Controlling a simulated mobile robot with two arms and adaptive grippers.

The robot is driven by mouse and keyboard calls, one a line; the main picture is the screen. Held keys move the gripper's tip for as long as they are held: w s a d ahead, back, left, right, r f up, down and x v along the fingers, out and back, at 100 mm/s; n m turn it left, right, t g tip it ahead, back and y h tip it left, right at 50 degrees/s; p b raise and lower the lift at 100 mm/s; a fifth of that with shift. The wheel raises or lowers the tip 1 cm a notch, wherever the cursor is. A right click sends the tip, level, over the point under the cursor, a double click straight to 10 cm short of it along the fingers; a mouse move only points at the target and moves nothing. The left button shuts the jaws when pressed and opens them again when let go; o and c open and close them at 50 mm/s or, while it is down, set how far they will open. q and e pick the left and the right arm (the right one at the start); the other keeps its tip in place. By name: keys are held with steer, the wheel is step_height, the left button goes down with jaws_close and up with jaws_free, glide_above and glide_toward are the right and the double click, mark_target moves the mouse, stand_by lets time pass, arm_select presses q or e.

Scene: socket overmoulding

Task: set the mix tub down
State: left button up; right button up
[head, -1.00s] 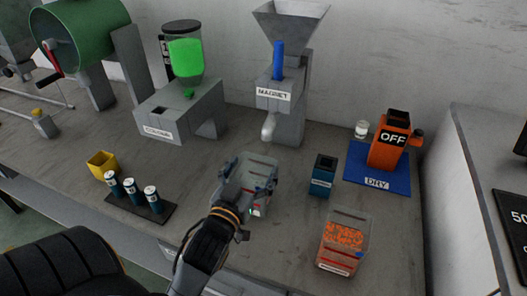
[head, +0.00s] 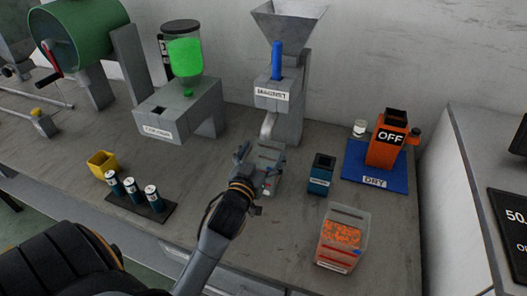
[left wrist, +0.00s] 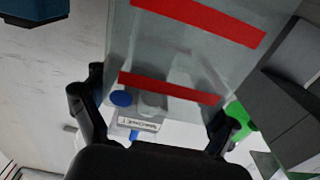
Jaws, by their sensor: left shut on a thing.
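The mix tub (head: 270,154), a clear tub with red stripes, is in my left gripper (head: 256,168) in the head view, just below and in front of the spout of the magnet machine (head: 279,97). The gripper is shut on it, and its hand hides part of the tub. In the left wrist view the tub (left wrist: 175,55) fills the upper middle, between the black fingers of the gripper (left wrist: 150,105). I cannot tell whether its base touches the bench. My right gripper does not show.
A clear tub of orange pellets (head: 341,240) stands at the front right. A small blue bin (head: 321,175) stands right of the held tub. The orange dryer (head: 389,142) is on a blue mat (head: 360,178). A yellow cup (head: 103,163) and bottles on a dark tray (head: 165,211) are left.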

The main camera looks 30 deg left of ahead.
arm_select(q)
steer(key=o, duration=1.5)
steer(key=shift+f, duration=0.15)
steer(key=b+v, duration=0.1)
steer(key=v, duration=1.1)
